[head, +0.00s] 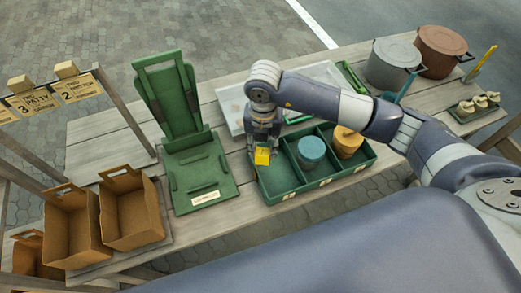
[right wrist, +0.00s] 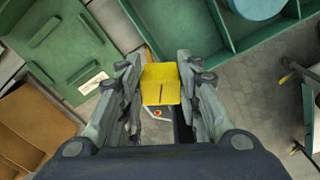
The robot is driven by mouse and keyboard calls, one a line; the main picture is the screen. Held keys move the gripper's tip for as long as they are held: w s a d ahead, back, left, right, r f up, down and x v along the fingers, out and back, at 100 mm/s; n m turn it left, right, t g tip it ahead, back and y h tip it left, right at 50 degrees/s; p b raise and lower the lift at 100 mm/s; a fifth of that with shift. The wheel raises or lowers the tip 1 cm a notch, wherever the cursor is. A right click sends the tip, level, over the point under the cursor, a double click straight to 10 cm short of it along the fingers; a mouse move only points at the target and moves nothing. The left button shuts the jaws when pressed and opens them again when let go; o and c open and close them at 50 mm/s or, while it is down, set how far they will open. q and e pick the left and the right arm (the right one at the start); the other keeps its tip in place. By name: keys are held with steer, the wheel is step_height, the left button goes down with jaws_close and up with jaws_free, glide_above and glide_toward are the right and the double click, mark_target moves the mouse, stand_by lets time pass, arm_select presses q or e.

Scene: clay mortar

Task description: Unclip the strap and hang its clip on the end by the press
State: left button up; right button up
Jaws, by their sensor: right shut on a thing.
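My right gripper (head: 263,143) points down above the left front corner of the green divided tray (head: 317,184). It is shut on a small yellow block-like piece, which looks like the clip (head: 262,156). In the right wrist view the yellow clip (right wrist: 160,84) sits between both fingers of the right gripper (right wrist: 161,80). A dark strip, perhaps the strap (right wrist: 182,127), shows below it; the strap's run and its ends cannot be made out. The green press-like stand (head: 198,171), with its upright back raised, is left of the gripper. My left gripper is not in view.
A grey pot (head: 394,63) and a brown pot (head: 441,51) stand at the back right. The table's back left is clear.

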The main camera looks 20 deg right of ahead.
mark_target(260, 153)
steer(key=m, duration=0.2)
steer(key=shift+a+f+m, duration=0.1)
steer(key=shift+f+m, duration=0.2)
steer(key=m, duration=0.2)
steer(key=f+m, duration=0.1)
steer(key=m, duration=0.1)
steer(key=shift+w+f+p, duration=0.15)
steer(key=shift+p, duration=0.25)
steer(key=m, duration=0.1)
steer(key=f+m, duration=0.1)
steer(key=m, duration=0.1)
steer(key=shift+a, duration=0.15)
steer(key=m, duration=0.2)
steer(key=shift+f+m, duration=0.3)
steer(key=shift+f, duration=0.05)
step_height(260, 153, down, 5)
steer(key=b, duration=0.3)
steer(key=shift+r, duration=0.2)
steer(key=shift+f, duration=0.15)
steer(key=shift+f+b, duration=0.45)
steer(key=shift+f, duration=0.05)
steer(key=shift+f, duration=0.2)
